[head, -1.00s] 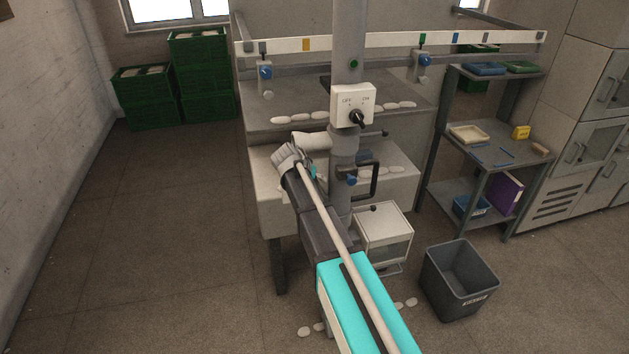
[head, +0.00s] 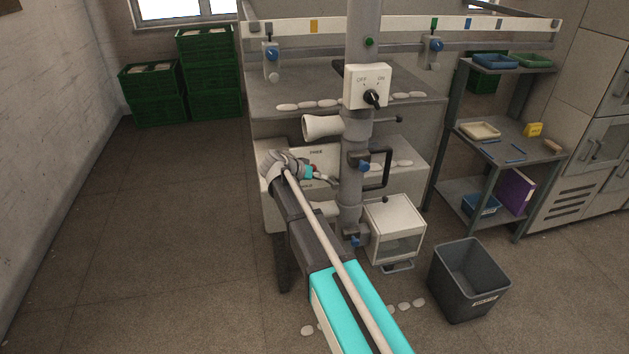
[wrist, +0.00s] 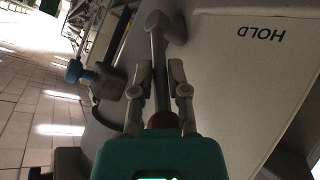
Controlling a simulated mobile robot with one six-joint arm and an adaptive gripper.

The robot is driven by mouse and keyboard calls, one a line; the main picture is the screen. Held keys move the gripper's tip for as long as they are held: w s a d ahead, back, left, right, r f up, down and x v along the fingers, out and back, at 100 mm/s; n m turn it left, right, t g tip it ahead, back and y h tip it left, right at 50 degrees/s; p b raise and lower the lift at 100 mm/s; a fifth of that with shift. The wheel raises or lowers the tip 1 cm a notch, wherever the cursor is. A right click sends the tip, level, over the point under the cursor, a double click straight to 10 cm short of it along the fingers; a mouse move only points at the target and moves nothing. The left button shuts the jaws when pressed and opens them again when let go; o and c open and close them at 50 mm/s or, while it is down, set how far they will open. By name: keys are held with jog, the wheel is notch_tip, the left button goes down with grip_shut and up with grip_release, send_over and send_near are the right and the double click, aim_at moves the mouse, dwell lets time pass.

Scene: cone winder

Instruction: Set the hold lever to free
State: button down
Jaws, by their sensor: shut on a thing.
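The hold lever (wrist: 159,50) is a grey rod with a rounded end at the top of the wrist view and a dark red knob (wrist: 162,120) near my palm. My gripper (wrist: 161,78) is shut on the lever, one finger on each side of the rod. The word HOLD stands upside down on the pale panel (wrist: 235,85) to the right of the lever. In the head view my gripper (head: 326,179) is at the front of the cone winder, left of the grey post. A small label shows on the panel above it; it is too small to read surely.
A white cone (head: 322,127) sits just above my gripper. The grey post (head: 352,200) with a switch box (head: 367,87) and blue knobs stands close on the right. A white box (head: 394,229) and a grey bin (head: 469,281) are lower right. Floor at left is clear.

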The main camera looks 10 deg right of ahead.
jog(key=s+a+f+m+t+h+b, duration=0.1)
jog(key=a+m+h+b, duration=0.6)
jog(key=b, duration=1.1)
jog(key=s+a+f+h, duration=0.1)
jog(key=s+a+h, duration=0.1)
jog(key=a+h, duration=0.2)
jog(key=shift+s+a+m, duration=0.3)
jog(key=shift+s+a, duration=0.1)
jog(key=shift+a, duration=1.2)
jog(key=shift+d, duration=0.2)
jog(key=p+x, duration=0.1)
jog(key=x, duration=0.3)
jog(key=p+x, duration=0.2)
jog(key=x, duration=0.3)
jog(key=p+x, duration=0.1)
jog(key=x, duration=0.3)
jog(key=shift+w+d+p, duration=0.3)
jog(key=shift+w+p, duration=0.05)
